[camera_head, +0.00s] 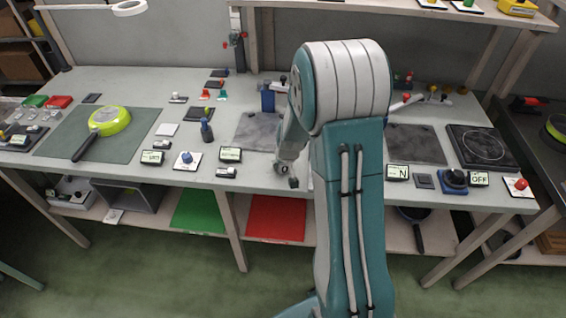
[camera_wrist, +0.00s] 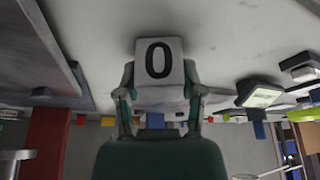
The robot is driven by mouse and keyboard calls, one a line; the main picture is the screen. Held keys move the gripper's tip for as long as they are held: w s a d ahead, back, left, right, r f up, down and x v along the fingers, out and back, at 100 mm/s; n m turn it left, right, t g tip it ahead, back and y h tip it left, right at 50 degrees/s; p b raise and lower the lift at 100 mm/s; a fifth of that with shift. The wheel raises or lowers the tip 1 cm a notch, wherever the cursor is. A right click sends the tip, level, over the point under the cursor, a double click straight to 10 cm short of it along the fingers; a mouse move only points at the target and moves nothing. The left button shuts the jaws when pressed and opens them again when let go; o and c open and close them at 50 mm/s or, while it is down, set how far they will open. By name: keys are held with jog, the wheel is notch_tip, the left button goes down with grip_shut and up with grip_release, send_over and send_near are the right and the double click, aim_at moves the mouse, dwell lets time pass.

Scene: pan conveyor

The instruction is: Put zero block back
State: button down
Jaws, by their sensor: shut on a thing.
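The zero block (camera_wrist: 159,72), a light grey block with a black 0 on its face, is held between the two fingers of my gripper (camera_wrist: 160,104) in the wrist view. My gripper is shut on it, with one finger on each side. In the head view my gripper (camera_head: 290,176) is low over the front part of the workbench, left of my teal arm. The block cannot be made out clearly there. Whether it touches the tabletop cannot be told.
The long grey workbench (camera_head: 270,180) carries a green pan (camera_head: 109,121) on a mat at left. Small displays (camera_head: 230,155) and a blue knob (camera_head: 187,158) line its front edge. An N display (camera_head: 397,172) and a hotplate (camera_head: 483,147) are at right. My arm hides the middle.

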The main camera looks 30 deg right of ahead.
jog(key=shift+c, duration=1)
grip_release()
jog(key=shift+f, duration=0.1)
jog(key=shift+a, duration=0.1)
jog(key=s+a+r, duration=0.3)
jog(key=s+r, duration=0.1)
jog(key=r, duration=0.3)
jog(key=s+a+r+n, duration=0.1)
jog(key=s+a+r, duration=0.2)
jog(key=s+r, duration=0.3)
jog(key=s+a+r, duration=0.3)
jog(key=r, duration=0.6)
jog(key=s+a+r, duration=0.1)
jog(key=s+a, duration=0.1)
jog(key=s, duration=0.4)
jog(key=s+a+r+n+t+y, duration=0.1)
jog(key=s+a+r, duration=0.1)
jog(key=s, duration=0.4)
jog(key=shift+s+a+r, duration=0.25)
jog(key=shift+s+a, duration=0.1)
jog(key=shift+a, duration=0.4)
